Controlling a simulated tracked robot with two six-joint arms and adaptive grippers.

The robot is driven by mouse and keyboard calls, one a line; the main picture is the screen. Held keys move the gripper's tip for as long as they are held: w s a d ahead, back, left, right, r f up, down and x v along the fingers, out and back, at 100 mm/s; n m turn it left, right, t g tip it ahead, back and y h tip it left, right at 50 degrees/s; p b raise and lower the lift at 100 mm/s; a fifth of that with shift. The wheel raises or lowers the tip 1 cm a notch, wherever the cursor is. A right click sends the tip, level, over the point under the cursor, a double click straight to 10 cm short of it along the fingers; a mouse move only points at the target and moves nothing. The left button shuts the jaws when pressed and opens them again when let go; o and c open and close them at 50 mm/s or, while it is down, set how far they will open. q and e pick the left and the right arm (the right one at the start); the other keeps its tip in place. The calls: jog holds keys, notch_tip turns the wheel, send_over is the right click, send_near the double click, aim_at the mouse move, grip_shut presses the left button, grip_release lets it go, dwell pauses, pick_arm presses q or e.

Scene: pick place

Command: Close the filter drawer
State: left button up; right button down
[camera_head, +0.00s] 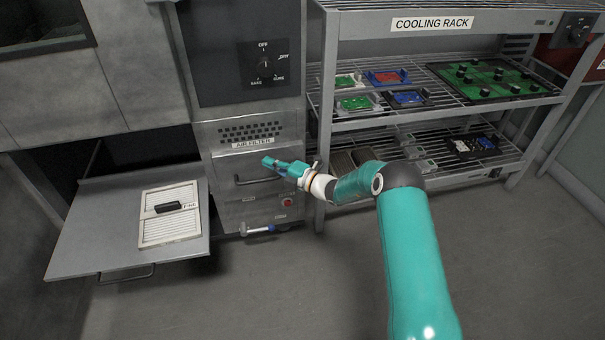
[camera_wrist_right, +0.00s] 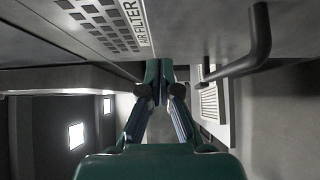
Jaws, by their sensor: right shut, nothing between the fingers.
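The filter drawer (camera_head: 228,168) is in the grey machine in the head view, under a vent grille and the label AIR FILTER (camera_head: 257,142). Its dark bar handle (camera_head: 252,182) also shows large in the right wrist view (camera_wrist_right: 259,40). I cannot tell how far the drawer stands out. My right gripper (camera_head: 268,162) is shut and empty, in front of the drawer just above the handle. Its teal fingers (camera_wrist_right: 160,82) meet in the wrist view, left of the handle. I cannot tell whether they touch the drawer. My left gripper is not in view.
A pulled-out shelf (camera_head: 95,225) left of the drawer bears a white filter panel (camera_head: 170,228) with a dark grip. A knob panel (camera_head: 262,65) is above the drawer. The cooling rack (camera_head: 350,20) with several trays stands at the right. The floor in front is clear.

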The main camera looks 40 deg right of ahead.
jog(key=a+p+v, duration=0.1)
jog(key=p+v, duration=0.1)
jog(key=v, duration=0.9)
jog(key=a+n+g+y, duration=0.4)
jog(key=a+y, duration=0.1)
jog(key=a, duration=1.1)
jog(key=s+a+f+n+g+y, duration=0.1)
jog(key=s+a+f+n+g, duration=0.25)
jog(key=s+a, duration=0.25)
jog(key=s+a+f+n+g+y, duration=0.1)
jog(key=s+a+f+n+g, duration=0.1)
jog(key=s+a+n+g, duration=0.4)
jog(key=s+a+f+n+g+h, duration=0.1)
jog(key=s+f+n+g+h, duration=0.2)
jog(key=s+n, duration=0.45)
jog(key=s+a+f+n+g+h, duration=0.2)
jog(key=s+f+n+g, duration=0.15)
jog(key=s, duration=0.75)
jog(key=s+d+f+n+h, duration=0.4)
jog(key=s+d+n+h, duration=0.1)
jog(key=n, duration=0.9)
jog(key=w+n+t, duration=0.4)
jog(key=w+n, duration=0.1)
jog(key=n, duration=0.4)
notch_tip(320, 180, up, 28)
jog(key=p, duration=2.9)
jog(key=shift+s+d+f, duration=0.2)
jog(key=shift+s, duration=0.05)
